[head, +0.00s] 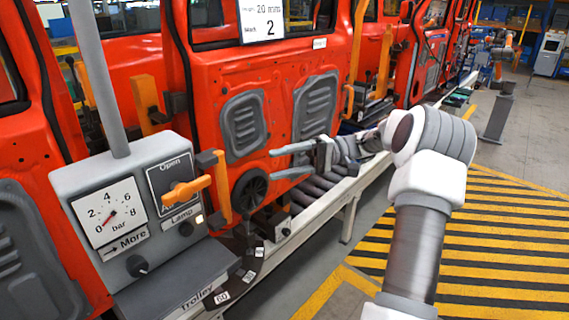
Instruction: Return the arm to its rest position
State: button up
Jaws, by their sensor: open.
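My arm (420,235) rises from the lower right of the head view and bends at a white and grey elbow toward the door line. My gripper (280,164) is open and points left, in front of the lower part of a red door (270,95). Its two fingers are spread, one above the other, with nothing between them.
A grey control box (150,205) with a pressure gauge (107,213) and an orange handle (187,190) stands at the left. A roller conveyor (345,185) runs under the doors. Yellow-black floor stripes (500,235) lie at the right. A grey post (497,115) stands beyond them.

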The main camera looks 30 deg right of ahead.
jog(key=shift+d, duration=0.3)
jog(key=shift+a, duration=0.1)
